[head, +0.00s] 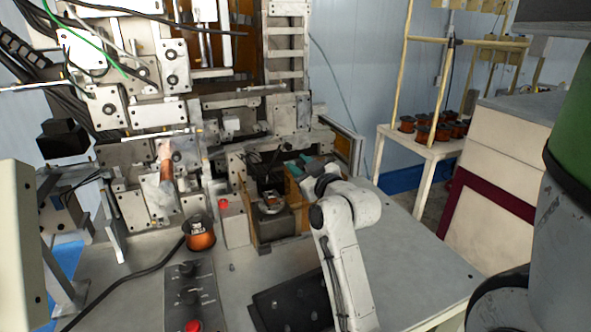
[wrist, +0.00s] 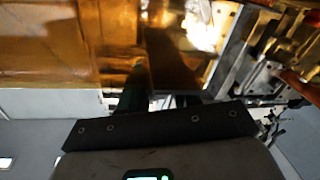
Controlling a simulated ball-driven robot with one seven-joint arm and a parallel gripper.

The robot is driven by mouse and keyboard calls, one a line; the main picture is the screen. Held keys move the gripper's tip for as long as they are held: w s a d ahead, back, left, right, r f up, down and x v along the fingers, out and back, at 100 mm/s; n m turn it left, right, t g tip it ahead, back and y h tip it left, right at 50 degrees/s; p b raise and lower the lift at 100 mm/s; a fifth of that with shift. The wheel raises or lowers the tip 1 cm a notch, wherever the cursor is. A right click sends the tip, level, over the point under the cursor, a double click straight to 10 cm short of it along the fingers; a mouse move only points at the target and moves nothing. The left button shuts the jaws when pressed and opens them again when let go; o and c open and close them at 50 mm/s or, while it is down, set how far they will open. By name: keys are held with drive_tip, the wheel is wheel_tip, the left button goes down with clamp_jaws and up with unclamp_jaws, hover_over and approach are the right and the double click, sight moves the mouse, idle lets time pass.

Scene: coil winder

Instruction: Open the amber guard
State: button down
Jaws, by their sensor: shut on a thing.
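The amber guard shows in the head view as a see-through panel (head: 292,190) beside the winding station. In the wrist view an amber sheet (wrist: 50,45) fills the upper left, close to the camera. My gripper (head: 296,167) is at the guard's upper edge in the head view. In the wrist view my gripper (wrist: 172,82) has its two dark fingers reaching up to the amber. It is shut on a part of the guard; the exact contact is too dark to make out.
A copper spool (head: 200,232) stands on the bench left of the station. A control box (head: 190,300) with a red button lies in front, and a dark tray (head: 290,305) is near my arm. A side table (head: 425,150) holds several spools. The bench is clear at right.

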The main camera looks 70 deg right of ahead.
drive_tip(key=c, duration=0.8)
unclamp_jaws()
drive_tip(key=shift+a, duration=0.1)
drive_tip(key=b+v, duration=0.2)
drive_tip(key=v, duration=0.8)
drive_tip(key=shift+s+a, duration=0.15)
drive_tip(key=shift+s, duration=0.15)
